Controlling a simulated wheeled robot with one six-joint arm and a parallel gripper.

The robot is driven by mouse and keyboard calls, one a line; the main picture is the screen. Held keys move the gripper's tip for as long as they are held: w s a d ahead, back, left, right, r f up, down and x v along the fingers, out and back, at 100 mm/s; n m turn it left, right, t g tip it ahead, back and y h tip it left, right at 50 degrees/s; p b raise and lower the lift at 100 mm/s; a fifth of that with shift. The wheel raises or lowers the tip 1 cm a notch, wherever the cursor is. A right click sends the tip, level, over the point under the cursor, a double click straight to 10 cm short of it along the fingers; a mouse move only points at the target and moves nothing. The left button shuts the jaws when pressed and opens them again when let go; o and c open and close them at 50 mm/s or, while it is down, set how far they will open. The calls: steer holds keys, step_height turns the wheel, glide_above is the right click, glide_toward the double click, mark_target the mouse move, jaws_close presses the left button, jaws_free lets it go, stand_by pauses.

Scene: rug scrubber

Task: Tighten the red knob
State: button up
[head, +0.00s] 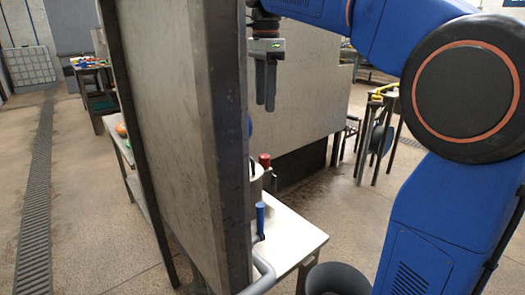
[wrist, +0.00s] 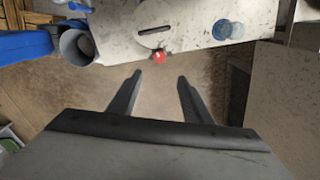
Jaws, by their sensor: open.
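The red knob (head: 265,160) shows in the head view just right of the tall panel's edge, at a grey cylindrical body (head: 257,183) on a pale table (head: 290,233). The panel hides part of that body. In the wrist view the red knob (wrist: 159,57) is at the near edge of a light grey surface with a dark slot. My gripper (head: 265,104) is open and empty, pointing down, higher than the knob in the head view. In the wrist view the gripper's (wrist: 159,77) fingers are spread, with the knob beyond their tips and apart from them.
A blue-gripped handle (head: 260,220) and a grey bucket (head: 337,279) are near the table. A round bluish object (wrist: 222,29) lies right of the knob.

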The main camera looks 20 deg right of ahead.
mark_target(265, 156)
step_height(265, 156, down, 17)
stand_by(0.6)
steer(key=shift+c, duration=0.7)
steer(key=c, duration=0.9)
